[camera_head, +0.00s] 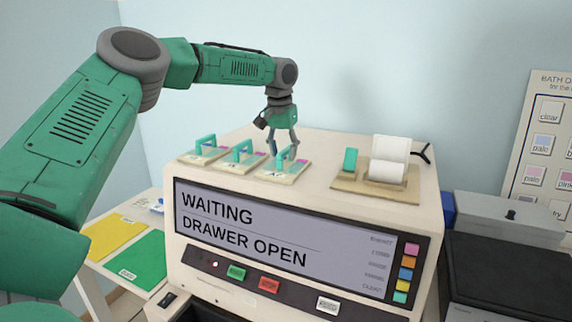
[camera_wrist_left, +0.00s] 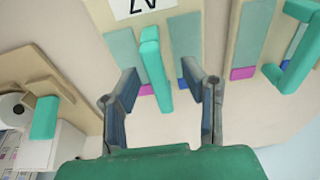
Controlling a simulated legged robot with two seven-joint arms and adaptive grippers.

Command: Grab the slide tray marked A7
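Three cream slide trays with teal handles stand in a row on top of the machine. The rightmost tray (camera_head: 279,178) is under my left gripper (camera_head: 284,152). In the left wrist view this tray carries a white label (camera_wrist_left: 140,6) reading A7, seen upside down. Its upright teal handle (camera_wrist_left: 154,66) stands between the two fingers of my left gripper (camera_wrist_left: 161,92), which are open with a gap on each side. The middle tray (camera_head: 236,166) and left tray (camera_head: 196,158) sit beside it. My right gripper is in neither view.
The staining machine (camera_head: 190,277) shows WAITING, DRAWER OPEN on its screen (camera_head: 270,228). A paper roll (camera_head: 388,170) on a stand is right of the trays. A grey box (camera_head: 508,217) and a black-topped unit (camera_head: 510,270) are at the right. Yellow and green sheets lie lower left.

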